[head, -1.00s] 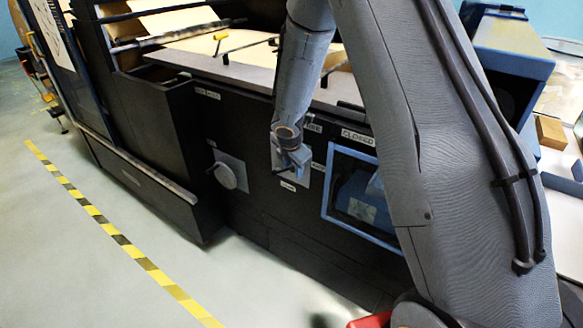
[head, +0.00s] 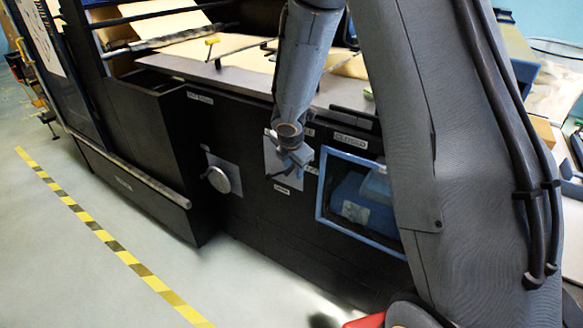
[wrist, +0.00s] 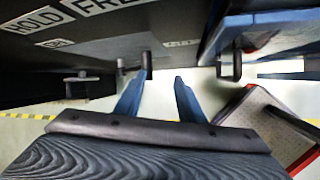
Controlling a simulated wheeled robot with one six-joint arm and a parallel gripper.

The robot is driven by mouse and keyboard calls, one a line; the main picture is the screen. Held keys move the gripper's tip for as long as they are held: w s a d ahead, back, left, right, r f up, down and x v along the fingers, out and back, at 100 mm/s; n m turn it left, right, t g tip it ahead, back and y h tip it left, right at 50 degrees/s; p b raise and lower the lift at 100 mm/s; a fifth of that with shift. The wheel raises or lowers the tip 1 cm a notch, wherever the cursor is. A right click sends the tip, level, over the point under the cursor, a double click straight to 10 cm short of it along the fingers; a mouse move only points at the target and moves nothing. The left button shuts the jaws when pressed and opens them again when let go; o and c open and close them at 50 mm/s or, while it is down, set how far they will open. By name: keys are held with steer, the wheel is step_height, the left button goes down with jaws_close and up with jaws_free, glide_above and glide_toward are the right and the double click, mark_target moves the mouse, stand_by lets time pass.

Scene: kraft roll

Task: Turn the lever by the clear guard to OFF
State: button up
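The clear guard (head: 346,209) is a blue-framed window on the black machine side, under a CLOSED label; its blue frame also shows at the upper right of the wrist view (wrist: 252,20). Left of it is a pale plate (head: 270,150) with small labels around it, too small to read surely. A dark lever (head: 279,174) sticks out on this plate, partly hidden by my gripper. My gripper (head: 298,160) is in front of the plate. In the wrist view my gripper (wrist: 156,85) has its two blue fingers apart and empty. A dark handle (wrist: 147,65) is just beyond the left fingertip.
A round grey knob (head: 218,180) on its own plate is left of the lever. HOLD (wrist: 25,21) and FREE labels show in the wrist view. A dark post (wrist: 230,68) hangs by the guard frame. Open floor with yellow-black tape (head: 105,237) lies in front.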

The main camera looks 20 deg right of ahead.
steer(key=shift+r, duration=0.1)
stand_by(0.4)
steer(key=p+v, duration=0.2)
steer(key=v, duration=0.5)
steer(key=shift+s+r, duration=0.25)
steer(key=shift+r, duration=0.05)
